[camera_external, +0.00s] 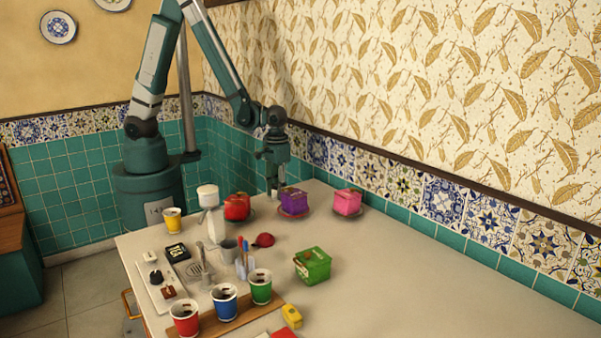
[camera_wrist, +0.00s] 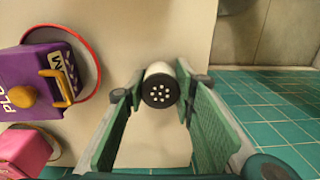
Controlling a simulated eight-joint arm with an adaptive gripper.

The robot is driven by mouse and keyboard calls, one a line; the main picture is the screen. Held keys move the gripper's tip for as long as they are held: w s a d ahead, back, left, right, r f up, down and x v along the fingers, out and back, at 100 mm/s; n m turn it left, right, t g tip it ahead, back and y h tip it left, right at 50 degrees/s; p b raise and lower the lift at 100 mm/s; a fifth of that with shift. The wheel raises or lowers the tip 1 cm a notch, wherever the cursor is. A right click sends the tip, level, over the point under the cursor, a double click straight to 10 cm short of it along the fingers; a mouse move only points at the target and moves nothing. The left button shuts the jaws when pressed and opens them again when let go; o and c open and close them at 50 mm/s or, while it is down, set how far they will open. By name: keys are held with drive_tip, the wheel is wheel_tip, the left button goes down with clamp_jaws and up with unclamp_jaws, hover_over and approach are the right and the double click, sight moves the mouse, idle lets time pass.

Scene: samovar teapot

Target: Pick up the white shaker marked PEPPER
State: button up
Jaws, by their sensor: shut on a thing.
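The shaker (camera_wrist: 160,88) shows in the wrist view from above as a white cylinder with a black, holed top. It is between the two green fingers of my gripper (camera_wrist: 159,93), which is shut on it. The PEPPER marking is not visible from this angle. In the external view my gripper (camera_external: 273,189) points straight down at the far end of the table, left of the purple box. The shaker is too small there to make out clearly. I cannot tell whether its base touches the table.
A purple box (camera_external: 292,199) on a red-rimmed plate and a pink box (camera_external: 346,201) stand to the right. A red tomato-like object (camera_external: 237,206) is at the left. A green box (camera_external: 312,265) and several cups are nearer. The tiled wall is close behind.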

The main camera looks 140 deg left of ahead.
drive_tip(key=shift+r, duration=0.1)
drive_tip(key=shift+r+p, duration=0.9)
drive_tip(key=shift+r, duration=4)
